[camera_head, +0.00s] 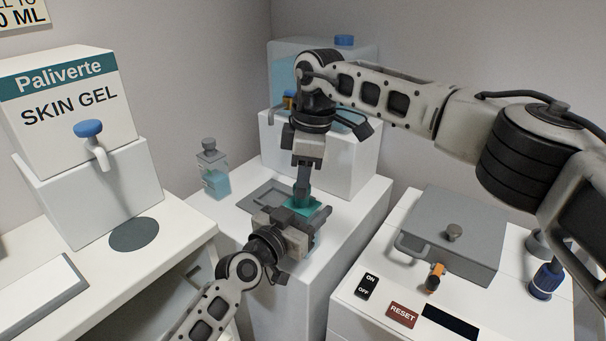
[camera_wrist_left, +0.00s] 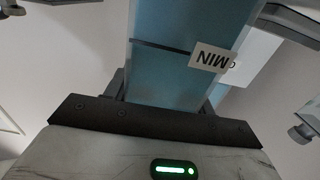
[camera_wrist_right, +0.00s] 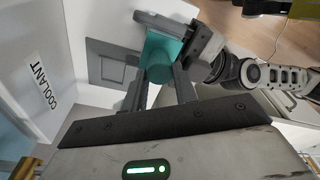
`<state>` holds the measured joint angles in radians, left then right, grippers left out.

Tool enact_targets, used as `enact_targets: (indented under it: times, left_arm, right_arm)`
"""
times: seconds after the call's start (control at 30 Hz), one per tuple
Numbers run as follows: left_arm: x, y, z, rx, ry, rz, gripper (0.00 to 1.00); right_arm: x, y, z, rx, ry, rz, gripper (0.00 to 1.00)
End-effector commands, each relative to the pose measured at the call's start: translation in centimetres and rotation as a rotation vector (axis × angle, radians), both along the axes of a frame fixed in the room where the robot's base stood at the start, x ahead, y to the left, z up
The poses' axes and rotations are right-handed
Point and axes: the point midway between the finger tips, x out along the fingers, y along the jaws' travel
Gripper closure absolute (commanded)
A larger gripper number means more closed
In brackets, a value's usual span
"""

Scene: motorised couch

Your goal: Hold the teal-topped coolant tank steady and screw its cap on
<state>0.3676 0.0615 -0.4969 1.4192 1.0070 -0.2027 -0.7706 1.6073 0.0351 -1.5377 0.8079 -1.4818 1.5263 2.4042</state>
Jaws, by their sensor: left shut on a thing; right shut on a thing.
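The coolant tank shows its teal top (camera_head: 298,206) in the head view, over the front of the white stand. My left gripper (camera_head: 290,222) is shut on the tank's body from the front. In the left wrist view the tank (camera_wrist_left: 180,75) is blue and see-through, with an upside-down MIN label. My right gripper (camera_head: 303,196) points down from above, its fingertips at the tank's top. In the right wrist view the teal piece (camera_wrist_right: 162,58) lies between its fingers. The right gripper is shut on the cap, largely hidden by the fingers; I cannot tell how it is seated.
A clear bottle (camera_head: 213,172) with a grey cap stands left on the stand (camera_head: 234,205), near a grey recessed plate (camera_head: 262,193). A larger blue tank (camera_head: 288,58) is behind my right arm. A grey lidded box (camera_head: 455,225) is at right; a skin gel dispenser (camera_head: 68,115) at left.

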Motion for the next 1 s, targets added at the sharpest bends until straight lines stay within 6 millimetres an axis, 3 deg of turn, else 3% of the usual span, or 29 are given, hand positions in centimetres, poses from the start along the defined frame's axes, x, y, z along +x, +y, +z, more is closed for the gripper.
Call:
enact_targets:
  times: [0.5, 0.9, 0.93, 1.0]
  left_arm:
    - [-0.02, -0.05, -0.05, 0.002, 0.001, -0.001, 1.00]
    - [-0.02, -0.07, -0.05, 0.001, 0.002, -0.002, 1.00]
    - [-0.02, -0.07, -0.05, 0.001, 0.002, -0.002, 1.00]
    - [-0.02, -0.07, -0.05, 0.001, 0.002, -0.002, 1.00]
  right_arm:
    - [-0.31, 0.41, 0.12, -0.002, -0.003, -0.506, 0.92]
    - [-0.23, 0.19, 0.00, 0.002, 0.003, -0.562, 0.92]
    - [-0.23, 0.19, 0.00, 0.002, 0.003, -0.562, 0.66]
    - [-0.22, 0.16, 0.01, 0.002, 0.003, -0.561, 0.50]
